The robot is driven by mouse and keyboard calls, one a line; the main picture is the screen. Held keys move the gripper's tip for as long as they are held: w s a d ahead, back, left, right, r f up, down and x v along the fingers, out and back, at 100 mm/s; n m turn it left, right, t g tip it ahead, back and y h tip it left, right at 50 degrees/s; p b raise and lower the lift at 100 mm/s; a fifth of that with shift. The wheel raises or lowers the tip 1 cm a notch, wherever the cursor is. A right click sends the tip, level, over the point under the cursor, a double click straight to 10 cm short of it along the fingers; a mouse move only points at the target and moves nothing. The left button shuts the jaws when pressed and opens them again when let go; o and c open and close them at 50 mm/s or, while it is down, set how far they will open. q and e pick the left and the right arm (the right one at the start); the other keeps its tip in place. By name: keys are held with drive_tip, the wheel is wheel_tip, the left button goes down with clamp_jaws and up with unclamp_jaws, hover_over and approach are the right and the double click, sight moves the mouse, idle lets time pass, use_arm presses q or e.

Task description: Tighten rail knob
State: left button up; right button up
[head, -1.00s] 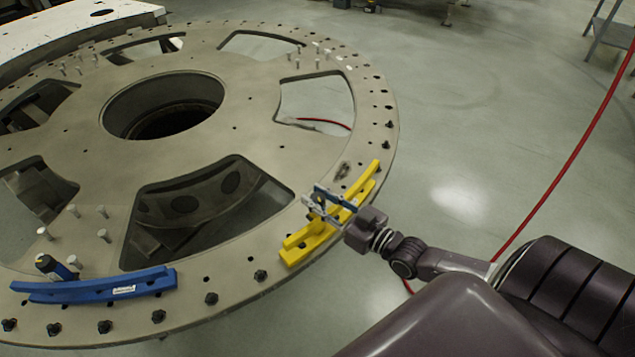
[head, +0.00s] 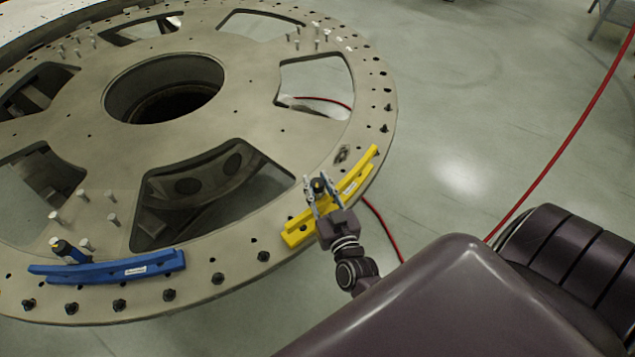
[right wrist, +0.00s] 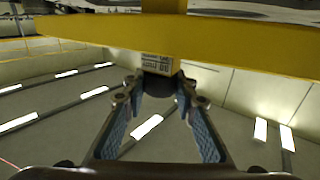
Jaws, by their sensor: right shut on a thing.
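The yellow rail (head: 358,172) lies along the near right rim of the turret plate (head: 230,100). A dark knob (head: 318,185) stands at the middle of the rail. My right gripper (head: 318,189) is at the rail with its fingers on either side of the knob, shut on it. In the right wrist view the yellow rail (right wrist: 230,42) crosses the top, and the dark knob, partly hidden, is between the blue-padded fingers (right wrist: 160,103). My left gripper is not in view.
A blue rail (head: 105,271) lies on the plate's near left rim, with a dark knob-like piece (head: 68,251) beside it. Several bolts and pins stand on the plate. A red hose (head: 565,135) runs across the right. The floor at right is mostly clear.

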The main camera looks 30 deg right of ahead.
idle(0.5)
drive_tip(key=o, duration=1.2)
drive_tip(key=v, duration=1.2)
drive_tip(key=shift+a, duration=0.15)
drive_tip(key=shift+w, duration=0.1)
